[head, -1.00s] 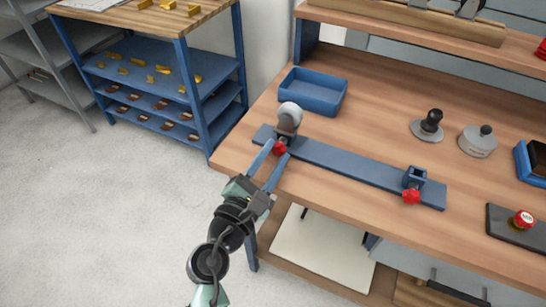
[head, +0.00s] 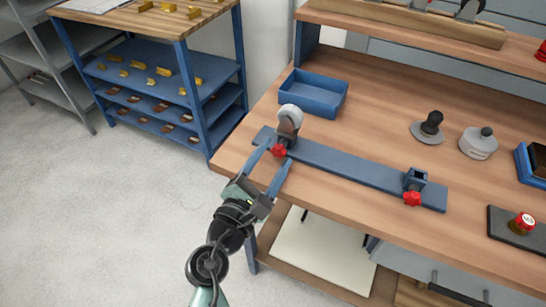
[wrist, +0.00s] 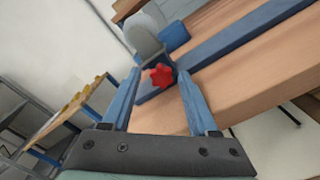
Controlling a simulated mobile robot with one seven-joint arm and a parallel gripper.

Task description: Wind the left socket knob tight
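The left socket knob is a red star-shaped knob (head: 278,151) on the near side of the left socket, at the left end of a blue bar (head: 345,168) on the bench. A grey rounded part (head: 290,120) stands upright in that socket. My gripper (head: 278,157) is open, with its two blue fingers pointing at the knob. In the wrist view the red knob (wrist: 161,76) lies between the fingertips (wrist: 159,76), with a gap visible on each side. The socket behind the knob is mostly hidden.
A second red knob (head: 412,198) is on the empty right socket (head: 415,178). A blue tray (head: 313,92) lies behind the bar. A dark-handled stamp (head: 431,126), a grey lidded pot (head: 478,142) and a red button (head: 525,221) are farther right. A blue shelf rack (head: 215,95) stands left.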

